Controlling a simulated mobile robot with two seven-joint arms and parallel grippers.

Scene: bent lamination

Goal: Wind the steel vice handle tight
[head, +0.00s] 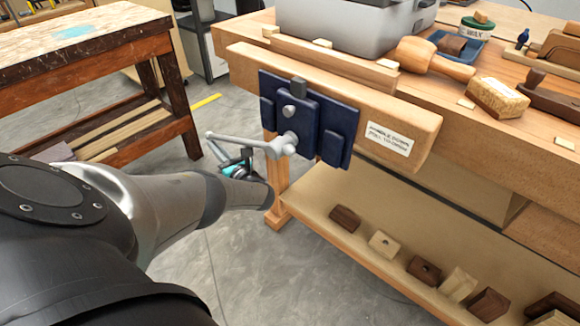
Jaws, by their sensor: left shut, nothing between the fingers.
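The steel vice handle (262,146) is a grey bar on a hub at the front of the dark blue vice (308,121). It points left, out from the bench, and ends in a short crosswise grip (210,150). The vice is fixed to a thick wooden jaw board (395,112) along the bench front. My left gripper (237,160) is at the outer part of the handle, just below the bar. It is shut with nothing held. My own forearm and wrist partly hide it, and I cannot tell whether it touches the handle. My right gripper is out of view.
The workbench top (455,77) carries a grey case (350,28), a wooden mallet (430,57) and a wooden brush (497,98). Wooden blocks lie on the lower shelf (335,205). A worn side table (85,45) stands left. Open floor lies between.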

